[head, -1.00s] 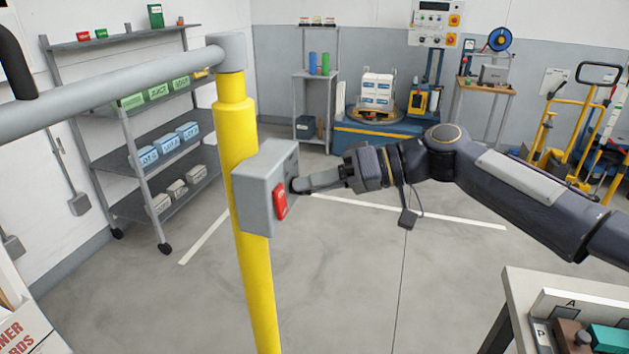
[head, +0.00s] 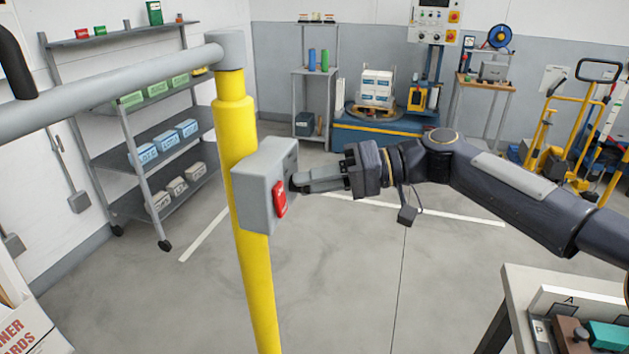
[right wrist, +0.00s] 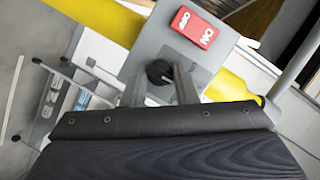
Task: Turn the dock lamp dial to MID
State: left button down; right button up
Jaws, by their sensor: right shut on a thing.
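A grey box (head: 255,200) is fixed to a yellow post (head: 236,150). In the right wrist view the box face (right wrist: 150,45) carries a small round black dial (right wrist: 159,72). My right gripper (head: 297,186) reaches in from the right to the box's right-hand face. In the right wrist view its fingers (right wrist: 161,82) stand on either side of the dial and are shut on it. In the head view the dial is mostly hidden by the fingertips. I cannot read any dial markings, so its setting is unclear. My left gripper is not in view.
A red ON/OFF switch (head: 280,200) sits on the box close to the gripper; it also shows in the right wrist view (right wrist: 195,27). A grey rail (head: 110,88) joins the post top. A worktable (head: 560,283) stands at lower right. The floor between is clear.

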jog(key=o, duration=1)
jog(key=v, duration=0.8)
jog(key=shift+b, duration=0.4)
jog(key=shift+a, duration=0.1)
jog(key=s+d+f+m+t+h+p, duration=0.1)
jog(key=s+d+f+m+t+h, duration=0.2)
jog(key=s+f, duration=0.7)
jog(key=s+d+f+m+t+h+p, duration=0.1)
jog(key=s+d+f+m+t+h, duration=0.1)
jog(key=s+d+f+m+h, duration=0.3)
jog(key=s+d+f+h, duration=0.3)
jog(key=s+f, duration=0.3)
jog(key=s, duration=0.3)
jog(key=shift+s+d+f+t+h, duration=0.2)
jog(key=shift+d+t+h, duration=0.15)
jog(key=shift+d, duration=0.5)
